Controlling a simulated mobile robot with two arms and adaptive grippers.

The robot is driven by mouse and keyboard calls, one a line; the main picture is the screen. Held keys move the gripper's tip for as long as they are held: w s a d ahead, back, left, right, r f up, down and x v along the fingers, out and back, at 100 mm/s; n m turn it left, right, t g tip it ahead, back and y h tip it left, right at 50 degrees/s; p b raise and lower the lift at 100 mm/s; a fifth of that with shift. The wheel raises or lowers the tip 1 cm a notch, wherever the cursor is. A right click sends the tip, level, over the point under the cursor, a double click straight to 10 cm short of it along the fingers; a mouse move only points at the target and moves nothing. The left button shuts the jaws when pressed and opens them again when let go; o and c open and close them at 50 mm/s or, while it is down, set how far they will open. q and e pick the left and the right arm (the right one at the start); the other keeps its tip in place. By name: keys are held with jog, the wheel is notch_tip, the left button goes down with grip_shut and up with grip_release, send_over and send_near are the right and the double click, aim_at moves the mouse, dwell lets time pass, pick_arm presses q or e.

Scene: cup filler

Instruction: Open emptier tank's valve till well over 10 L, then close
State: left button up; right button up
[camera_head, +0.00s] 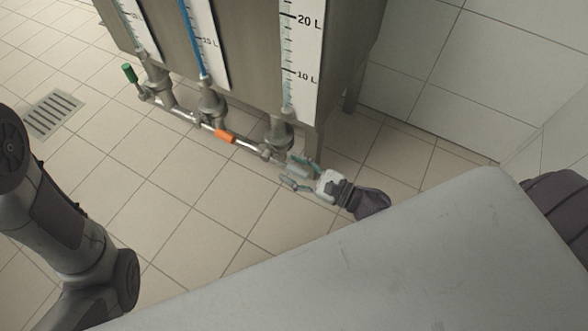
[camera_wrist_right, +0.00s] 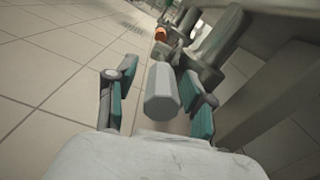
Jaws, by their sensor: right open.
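The steel tank unit (camera_head: 258,75) carries several level gauges. The right gauge (camera_head: 300,60) is marked 10 L and 20 L; its exact level is too small to read. The valve under the right gauge (camera_head: 278,132) has a grey handle (camera_wrist_right: 162,93). My right gripper (camera_head: 297,173) is open, with its teal-padded fingers on either side of that handle in the wrist view; contact cannot be told. My left gripper is out of view.
A green handle (camera_head: 129,73) stands up at the left valve, and an orange handle (camera_head: 225,136) lies along the pipe at the middle valve. A tank leg stands close to my right gripper. A floor drain (camera_head: 53,113) lies at left. Tiled floor in front is clear.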

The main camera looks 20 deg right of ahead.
grip_shut()
dwell(0.3)
